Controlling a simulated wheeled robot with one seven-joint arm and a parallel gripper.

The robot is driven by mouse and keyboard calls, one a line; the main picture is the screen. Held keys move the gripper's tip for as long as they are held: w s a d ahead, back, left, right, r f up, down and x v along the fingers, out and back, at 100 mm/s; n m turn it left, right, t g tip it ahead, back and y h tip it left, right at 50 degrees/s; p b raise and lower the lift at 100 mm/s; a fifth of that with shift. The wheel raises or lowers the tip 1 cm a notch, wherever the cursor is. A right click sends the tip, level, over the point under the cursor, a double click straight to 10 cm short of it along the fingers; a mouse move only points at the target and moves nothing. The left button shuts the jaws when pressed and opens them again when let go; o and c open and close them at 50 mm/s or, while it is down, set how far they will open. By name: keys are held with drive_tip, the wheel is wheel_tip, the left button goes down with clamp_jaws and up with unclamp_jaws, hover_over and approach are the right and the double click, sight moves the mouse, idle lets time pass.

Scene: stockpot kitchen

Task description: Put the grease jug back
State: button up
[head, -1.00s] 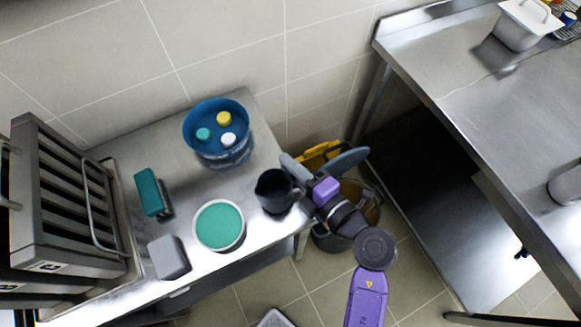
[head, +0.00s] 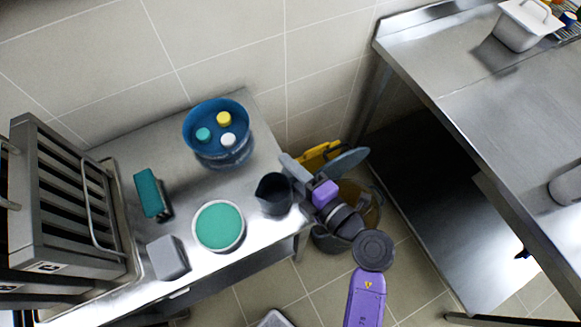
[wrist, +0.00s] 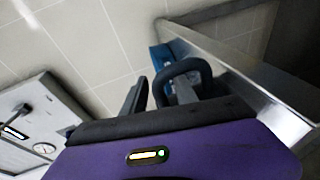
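The grease jug (head: 273,196) is a dark, open-topped jug, upright at the right front edge of the steel counter. Its spout points left in the head view. I cannot tell whether its base touches the counter. My gripper (head: 297,170) reaches in from the right with its dark fingers at the jug's handle side, and it appears shut on the jug. In the wrist view a dark loop (wrist: 185,70), seemingly the handle, shows beside a dark finger. The jug's body is not clearly visible there, and the contact is partly hidden.
A round tub with a green top (head: 218,227) stands close left of the jug. A teal block (head: 148,190) and a grey block (head: 167,259) are further left. A pot (head: 373,211) is below, right.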

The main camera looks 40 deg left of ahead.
drive_tip(key=v, duration=1.2)
drive_tip(key=shift+b, duration=0.45)
drive_tip(key=shift+r, duration=0.15)
drive_tip(key=s+d+r+m+t+h, duration=0.1)
drive_tip(key=s+d+r+m+t, duration=0.6)
drive_tip(key=d+r+m+t, duration=0.65)
drive_tip(key=s+d+f+m+h, duration=0.3)
drive_tip(key=s+d+m+h, duration=0.2)
drive_tip(key=m, duration=0.5)
drive_tip(key=s+d+f+m+g+h, duration=0.1)
drive_tip(key=s+d+f+m+h, duration=0.3)
drive_tip(key=d+m+h, duration=0.5)
drive_tip(key=shift+s+d+m, duration=0.35)
drive_tip(key=shift+s+d, duration=0.3)
drive_tip(key=shift+s, duration=0.1)
drive_tip(key=shift+g, duration=0.25)
